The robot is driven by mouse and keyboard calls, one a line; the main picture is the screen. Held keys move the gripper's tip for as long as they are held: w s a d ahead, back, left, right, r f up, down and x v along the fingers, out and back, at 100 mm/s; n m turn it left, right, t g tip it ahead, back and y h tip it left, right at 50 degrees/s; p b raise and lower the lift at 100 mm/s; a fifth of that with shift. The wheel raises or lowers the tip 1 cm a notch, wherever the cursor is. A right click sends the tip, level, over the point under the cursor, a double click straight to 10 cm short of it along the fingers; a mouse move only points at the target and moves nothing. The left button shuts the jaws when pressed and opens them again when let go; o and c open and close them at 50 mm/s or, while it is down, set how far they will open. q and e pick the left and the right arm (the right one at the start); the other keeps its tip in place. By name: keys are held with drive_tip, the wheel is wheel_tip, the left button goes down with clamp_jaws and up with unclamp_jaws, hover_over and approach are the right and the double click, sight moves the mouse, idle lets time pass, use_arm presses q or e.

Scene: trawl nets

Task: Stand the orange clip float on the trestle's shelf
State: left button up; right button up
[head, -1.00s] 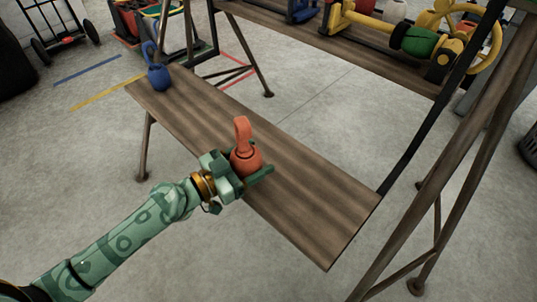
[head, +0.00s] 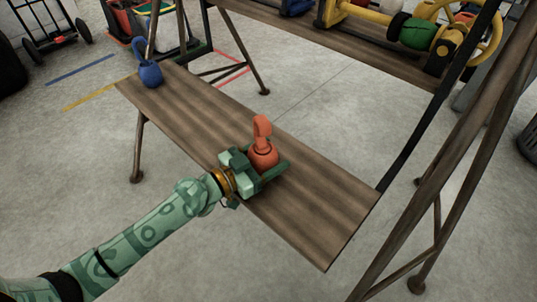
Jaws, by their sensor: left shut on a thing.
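The orange clip float (head: 263,152), a round body with a loop on top, is upright over the middle of the trestle's shelf (head: 310,211), a brown wooden board. My left gripper (head: 270,166) is shut on the float's body, with a green finger on its near right side. The gripper hides the float's underside, so I cannot tell whether it touches the board. My right gripper is not in view.
A blue clip float (head: 150,74) stands at the shelf's far left end. The trestle's upper board (head: 345,49) carries yellow, green and red gear. A dark slanting brace (head: 425,120) and brown legs (head: 440,148) stand at the right. The shelf's right part is bare.

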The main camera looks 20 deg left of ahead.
use_arm(q)
drive_tip(key=shift+f, duration=0.1)
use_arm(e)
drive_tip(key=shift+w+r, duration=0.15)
use_arm(q)
drive_tip(key=o, duration=1)
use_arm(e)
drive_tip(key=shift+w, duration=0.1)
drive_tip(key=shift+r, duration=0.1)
use_arm(q)
drive_tip(key=shift+r, duration=0.25)
drive_tip(key=shift+f+v, duration=0.2)
drive_tip(key=shift+v, duration=0.7)
drive_tip(key=v, duration=1)
drive_tip(key=shift+b, duration=0.4)
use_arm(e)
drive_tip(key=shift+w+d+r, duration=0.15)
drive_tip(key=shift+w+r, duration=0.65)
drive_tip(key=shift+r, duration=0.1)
use_arm(q)
drive_tip(key=shift+s+a, duration=0.1)
